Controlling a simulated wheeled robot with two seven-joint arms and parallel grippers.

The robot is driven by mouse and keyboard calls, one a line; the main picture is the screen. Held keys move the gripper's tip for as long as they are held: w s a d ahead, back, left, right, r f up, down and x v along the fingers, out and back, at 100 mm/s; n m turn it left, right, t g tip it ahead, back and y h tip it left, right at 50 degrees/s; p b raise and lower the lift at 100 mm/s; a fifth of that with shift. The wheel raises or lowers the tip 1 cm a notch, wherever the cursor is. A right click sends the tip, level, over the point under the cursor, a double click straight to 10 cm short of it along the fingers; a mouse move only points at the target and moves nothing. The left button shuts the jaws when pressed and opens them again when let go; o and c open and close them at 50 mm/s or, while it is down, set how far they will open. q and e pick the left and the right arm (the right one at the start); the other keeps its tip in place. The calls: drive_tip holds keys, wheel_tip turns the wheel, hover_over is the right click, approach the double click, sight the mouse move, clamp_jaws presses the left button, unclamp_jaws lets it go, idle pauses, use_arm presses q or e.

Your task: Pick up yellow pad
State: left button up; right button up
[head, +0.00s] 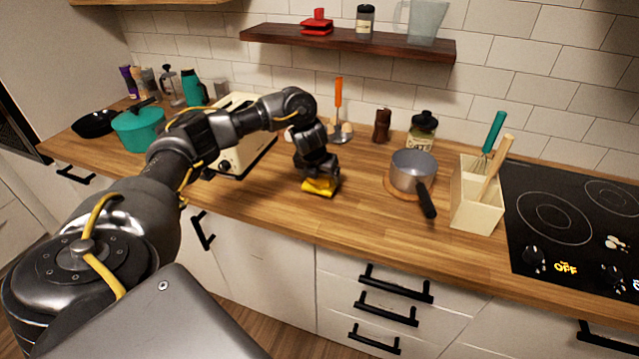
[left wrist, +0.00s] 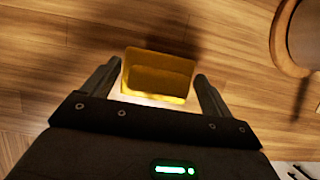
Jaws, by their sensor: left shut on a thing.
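The yellow pad (head: 318,187) is at the wooden counter, under my left gripper (head: 322,178) in the head view. In the left wrist view the yellow pad (left wrist: 158,74) sits between the two fingers of my left gripper (left wrist: 160,84). The gripper is shut on the pad. The head view shows the pad low, at or just above the counter top; I cannot tell whether it touches. My right gripper is in neither view.
A grey pot (head: 413,172) on a round wooden board stands right of the pad. A cream utensil holder (head: 475,208) and a black cooktop (head: 560,215) are further right. A cream toaster (head: 243,150) stands behind my left arm. The counter in front is clear.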

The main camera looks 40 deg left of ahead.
use_arm(q)
drive_tip(key=s+a+r+p, duration=0.3)
drive_tip(key=s+r+p, duration=0.1)
drive_tip(key=s+r, duration=0.7)
drive_tip(key=s, duration=0.2)
drive_tip(key=shift+s, duration=0.3)
drive_tip(key=shift+a, duration=0.1)
